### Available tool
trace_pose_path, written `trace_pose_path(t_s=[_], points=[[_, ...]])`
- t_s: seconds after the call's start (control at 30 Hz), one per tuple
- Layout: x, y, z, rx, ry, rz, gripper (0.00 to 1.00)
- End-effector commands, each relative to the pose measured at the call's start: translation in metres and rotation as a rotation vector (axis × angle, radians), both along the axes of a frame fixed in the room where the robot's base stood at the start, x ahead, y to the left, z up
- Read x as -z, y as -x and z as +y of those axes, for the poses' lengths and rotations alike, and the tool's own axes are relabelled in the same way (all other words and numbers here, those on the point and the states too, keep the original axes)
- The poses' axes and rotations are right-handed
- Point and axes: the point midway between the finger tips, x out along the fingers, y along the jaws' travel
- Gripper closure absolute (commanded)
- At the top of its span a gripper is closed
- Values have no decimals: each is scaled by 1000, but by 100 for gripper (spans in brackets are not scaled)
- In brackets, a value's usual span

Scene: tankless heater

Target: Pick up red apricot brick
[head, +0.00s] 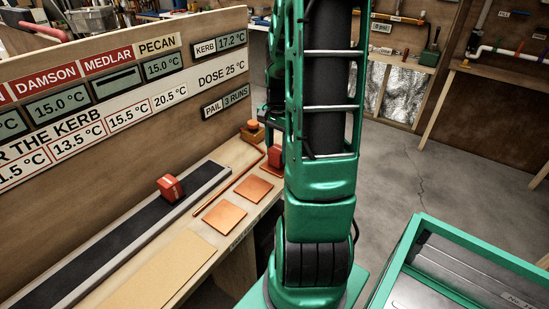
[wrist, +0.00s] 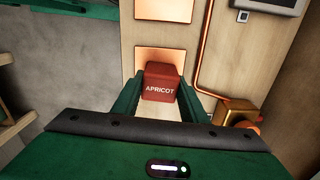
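The red apricot brick (wrist: 160,84), a small red block with APRICOT in white letters, is in the wrist view. It sits on the pale wooden bench, between the two green fingers of my gripper (wrist: 160,92). The fingers are spread apart, one on each side of the brick. Any gaps at its sides are too small to tell whether they touch it. In the head view the brick (head: 274,156) shows partly at the left edge of my green arm, which hides most of my gripper.
Another red block (head: 170,187) rests on the dark belt strip (head: 120,238). Copper plates (head: 225,217) lie on the bench, with a copper pipe (head: 229,189) alongside. A brass fitting (wrist: 233,112) stands right of the gripper. A sign board (head: 120,90) rises behind the belt.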

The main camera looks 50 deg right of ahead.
Motion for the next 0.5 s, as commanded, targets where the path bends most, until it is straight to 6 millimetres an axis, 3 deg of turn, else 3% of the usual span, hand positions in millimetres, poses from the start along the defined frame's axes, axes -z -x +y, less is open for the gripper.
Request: trace_pose_path(t_s=[0.33,0.5], points=[[-2,-1,0,0,1,-1,90],[-14,-1,-1,-1,3,-2,90]])
